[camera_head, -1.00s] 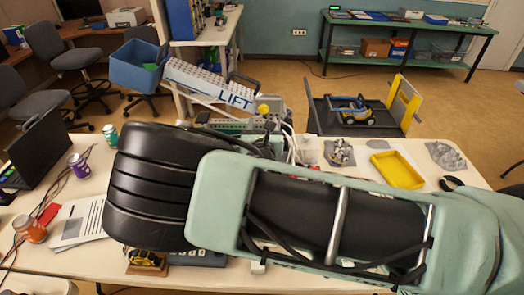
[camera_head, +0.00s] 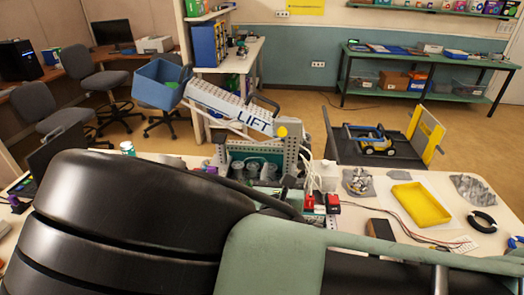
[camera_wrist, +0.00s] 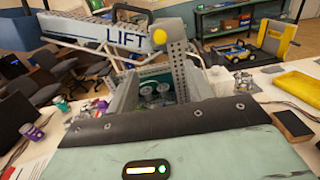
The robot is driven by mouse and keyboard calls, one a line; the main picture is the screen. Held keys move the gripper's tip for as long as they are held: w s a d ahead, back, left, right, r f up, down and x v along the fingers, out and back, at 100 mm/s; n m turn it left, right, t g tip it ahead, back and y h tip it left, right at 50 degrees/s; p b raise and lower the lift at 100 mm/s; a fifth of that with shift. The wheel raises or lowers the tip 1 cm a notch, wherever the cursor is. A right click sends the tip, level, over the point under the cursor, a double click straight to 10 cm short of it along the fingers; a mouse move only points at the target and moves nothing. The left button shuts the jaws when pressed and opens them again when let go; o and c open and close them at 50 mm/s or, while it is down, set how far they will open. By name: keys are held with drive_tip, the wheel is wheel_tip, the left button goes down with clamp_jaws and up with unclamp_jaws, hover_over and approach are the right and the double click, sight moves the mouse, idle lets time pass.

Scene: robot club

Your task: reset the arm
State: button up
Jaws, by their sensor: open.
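In the head view my arm fills the lower part of the picture, with large black rounded segments at the left and a pale green link at the right. The jaws of my gripper show in neither view. In the wrist view a green housing of mine with a dark edge and a small lit indicator covers the bottom. Nothing held can be seen.
A lift model (camera_head: 232,106) with a blue bin (camera_head: 160,83) stands behind my arm. A yellow tray (camera_head: 420,204), a black ring (camera_head: 482,221) and a dark block (camera_head: 380,229) lie on the table at right. A toy vehicle (camera_head: 372,140) is beyond.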

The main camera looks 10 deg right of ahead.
drive_tip(key=s+d+f+m+g+h+b, duration=0.45)
drive_tip(key=s+d+m+g, duration=0.45)
drive_tip(key=s+m+g, duration=0.4)
drive_tip(key=s+a+r+m+g+y+b, duration=0.3)
drive_tip(key=s+a+r+m+g+y, duration=0.1)
drive_tip(key=s+a+m+y, duration=0.6)
drive_tip(key=shift+s+r+m+y+b, duration=0.35)
drive_tip(key=shift+s+r+m, duration=0.4)
drive_tip(key=shift+s, duration=1.1)
drive_tip(key=shift+f, duration=0.1)
